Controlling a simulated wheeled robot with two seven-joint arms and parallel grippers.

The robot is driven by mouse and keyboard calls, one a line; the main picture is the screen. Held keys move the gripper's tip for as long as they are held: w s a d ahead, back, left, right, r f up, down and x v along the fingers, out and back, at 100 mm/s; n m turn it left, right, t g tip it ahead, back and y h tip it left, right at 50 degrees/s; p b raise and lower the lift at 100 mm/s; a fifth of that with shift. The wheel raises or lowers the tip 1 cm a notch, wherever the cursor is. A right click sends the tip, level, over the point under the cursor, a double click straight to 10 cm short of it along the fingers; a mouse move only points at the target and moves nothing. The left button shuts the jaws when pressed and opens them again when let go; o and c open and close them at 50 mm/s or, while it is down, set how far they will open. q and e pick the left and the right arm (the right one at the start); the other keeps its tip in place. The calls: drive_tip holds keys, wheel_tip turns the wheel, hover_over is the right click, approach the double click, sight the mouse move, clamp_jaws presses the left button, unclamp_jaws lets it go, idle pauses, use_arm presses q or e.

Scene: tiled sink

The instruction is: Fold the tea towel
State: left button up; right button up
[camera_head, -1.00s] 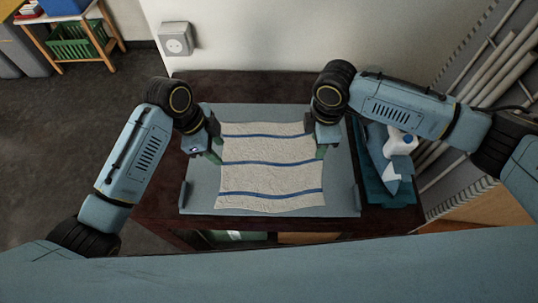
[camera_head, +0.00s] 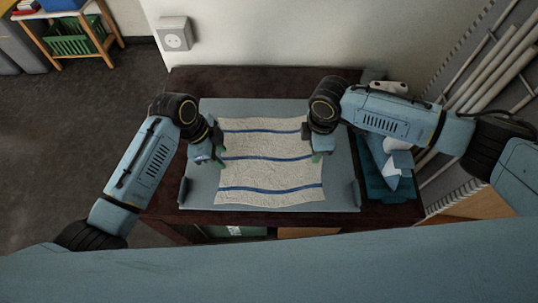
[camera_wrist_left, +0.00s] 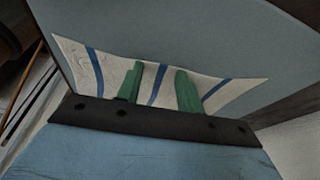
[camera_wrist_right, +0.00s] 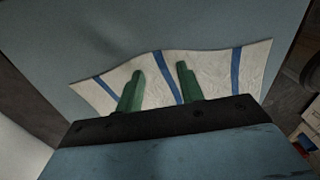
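The tea towel (camera_head: 270,175), off-white with three blue stripes, lies spread out with slightly wavy edges. It lies on a grey-blue board (camera_head: 260,107). My left gripper (camera_head: 220,156) is at the towel's left edge near the middle stripe. My right gripper (camera_head: 318,156) is at the right edge, also near the middle stripe. In the left wrist view, the green fingers (camera_wrist_left: 157,78) are apart with towel showing between them. In the right wrist view, the fingers (camera_wrist_right: 160,80) are also apart over the towel. Whether the fingertips touch the cloth is unclear.
The board rests on a dark brown table (camera_head: 245,78) against a pale wall with a socket (camera_head: 174,33). A blue tray (camera_head: 385,183) with blue and white items sits right of the board, partly under my right arm. The board's front strip is clear.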

use_arm(q)
clamp_jaws()
use_arm(e)
clamp_jaws()
use_arm(q)
drive_tip(key=shift+r, duration=0.1)
